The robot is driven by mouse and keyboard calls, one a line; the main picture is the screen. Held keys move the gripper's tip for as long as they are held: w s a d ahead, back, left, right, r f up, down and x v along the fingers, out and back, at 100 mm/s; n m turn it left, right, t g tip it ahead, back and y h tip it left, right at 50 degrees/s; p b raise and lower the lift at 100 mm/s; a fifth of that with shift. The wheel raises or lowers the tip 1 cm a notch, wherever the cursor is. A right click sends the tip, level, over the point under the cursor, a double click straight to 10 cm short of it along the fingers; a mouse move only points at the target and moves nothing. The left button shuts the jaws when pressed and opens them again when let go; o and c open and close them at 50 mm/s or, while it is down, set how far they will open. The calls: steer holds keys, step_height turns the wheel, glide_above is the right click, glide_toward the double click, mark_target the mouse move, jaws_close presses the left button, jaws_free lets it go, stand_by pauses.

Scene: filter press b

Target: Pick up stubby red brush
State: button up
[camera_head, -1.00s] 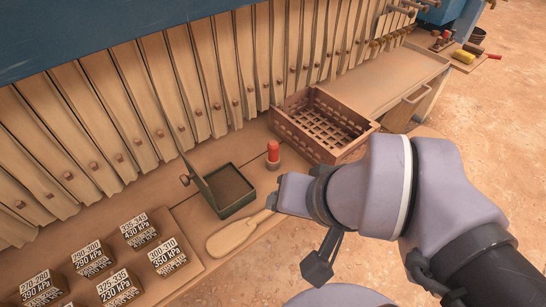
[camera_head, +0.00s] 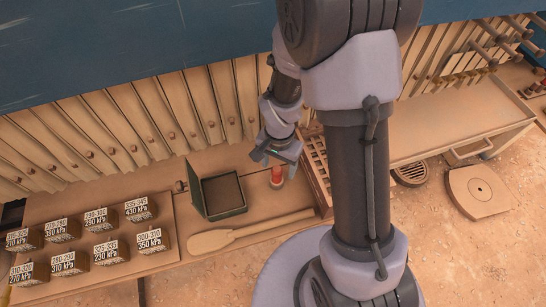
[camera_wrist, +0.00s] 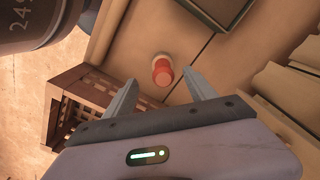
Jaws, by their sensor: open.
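The stubby red brush (camera_head: 277,176) stands upright on the wooden ledge, between the open green box and the slatted crate. It has a red upper part and a pale base. My gripper (camera_head: 277,160) is just above it in the head view, its jaws partly overlapping the brush's top. In the wrist view the brush (camera_wrist: 162,71) appears between and slightly beyond the spread fingertips of my gripper (camera_wrist: 161,79). The jaws are open and empty. I cannot tell the exact gap between fingertips and brush.
The green box (camera_head: 222,211) with its raised lid is just left of the brush. The crate (camera_wrist: 62,100) is close on the other side, partly hidden by my arm in the head view. A wooden paddle (camera_head: 245,233) lies in front. Several labelled blocks (camera_head: 103,253) stand at left.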

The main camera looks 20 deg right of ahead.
mark_target(277, 177)
steer(key=f+b, duration=0.1)
steer(key=f, duration=0.1)
steer(key=f+b, duration=0.1)
steer(key=f, duration=0.2)
steer(key=f+b, duration=0.1)
steer(key=f, duration=0.2)
steer(key=shift+w+a, duration=0.2)
steer(key=shift+w, duration=0.05)
steer(key=shift+r, duration=0.15)
jaws_close()
